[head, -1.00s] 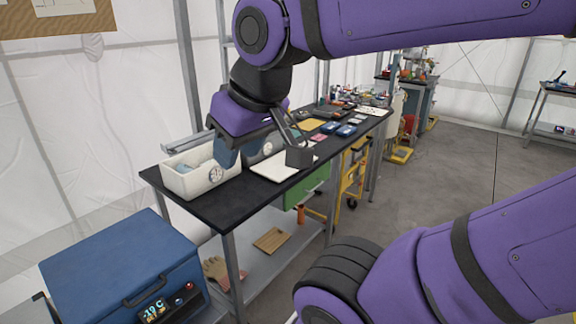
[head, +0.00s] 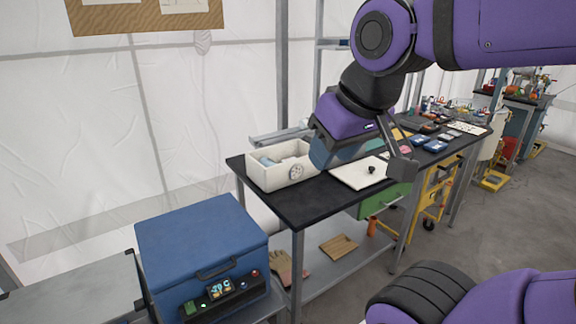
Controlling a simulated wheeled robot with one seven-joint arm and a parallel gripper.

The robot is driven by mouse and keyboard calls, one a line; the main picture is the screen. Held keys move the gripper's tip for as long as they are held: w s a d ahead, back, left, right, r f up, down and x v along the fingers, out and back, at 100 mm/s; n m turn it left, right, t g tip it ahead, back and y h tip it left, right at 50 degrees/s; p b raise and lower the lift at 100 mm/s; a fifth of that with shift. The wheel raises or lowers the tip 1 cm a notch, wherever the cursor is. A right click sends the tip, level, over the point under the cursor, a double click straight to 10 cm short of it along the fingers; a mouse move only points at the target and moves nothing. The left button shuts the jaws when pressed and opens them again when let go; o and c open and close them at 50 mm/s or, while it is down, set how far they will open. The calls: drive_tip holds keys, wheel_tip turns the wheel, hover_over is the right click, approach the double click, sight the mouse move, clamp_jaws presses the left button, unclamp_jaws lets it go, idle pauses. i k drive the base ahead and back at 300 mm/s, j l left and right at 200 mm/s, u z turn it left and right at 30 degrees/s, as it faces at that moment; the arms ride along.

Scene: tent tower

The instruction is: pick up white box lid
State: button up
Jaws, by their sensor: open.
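The white box lid (head: 350,178) is a flat white panel with a small black knob (head: 371,170). It lies flat on the black tabletop, right of an open white box (head: 272,178). My gripper (head: 363,164) is open and empty, tilted downward near the lid. In the picture, its fingers are on either side of the knob. The gap between the fingertips and the lid cannot be judged well. The gripper hides part of the lid's far side.
The white box holds pale blue items. Tools and blue cases (head: 436,146) lie farther along the black table (head: 290,209). A blue cooler (head: 200,245) stands at the lower left. Open floor (head: 500,215) lies to the right.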

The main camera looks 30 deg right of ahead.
sight(364, 173)
drive_tip(key=i+l+z, duration=0.35)
drive_tip(key=l, duration=0.25)
drive_tip(key=i+l+z, duration=0.3)
drive_tip(key=i+l, duration=0.15)
drive_tip(key=i, duration=0.1)
